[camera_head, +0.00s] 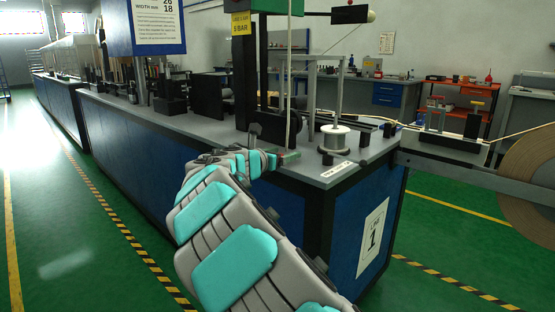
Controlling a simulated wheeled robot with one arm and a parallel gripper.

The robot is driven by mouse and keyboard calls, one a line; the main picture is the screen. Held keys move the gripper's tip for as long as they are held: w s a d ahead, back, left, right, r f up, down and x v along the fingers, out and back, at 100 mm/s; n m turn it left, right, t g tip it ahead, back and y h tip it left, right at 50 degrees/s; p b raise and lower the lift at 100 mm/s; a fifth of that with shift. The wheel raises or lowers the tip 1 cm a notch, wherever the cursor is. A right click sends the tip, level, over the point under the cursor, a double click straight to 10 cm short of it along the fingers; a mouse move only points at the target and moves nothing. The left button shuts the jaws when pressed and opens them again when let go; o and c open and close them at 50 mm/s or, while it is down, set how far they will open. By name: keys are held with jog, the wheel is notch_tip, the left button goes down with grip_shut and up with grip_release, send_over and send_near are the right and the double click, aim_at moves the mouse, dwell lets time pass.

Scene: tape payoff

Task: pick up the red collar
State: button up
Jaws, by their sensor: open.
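I cannot clearly make out a red collar in the head view. My gripper (284,156) is at the far end of my arm, over the near edge of the workbench (210,128). It is small and partly hidden by my wrist. It is open, and I see nothing held in it.
Posts and a dark column (244,85) rise from the bench behind my gripper. A large brown roll (535,180) is at the right edge, by a grey rail. An orange-red cart (470,92) stands at the back right. Green floor is open at left.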

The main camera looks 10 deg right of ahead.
jog(key=shift+c, duration=0.4)
grip_shut()
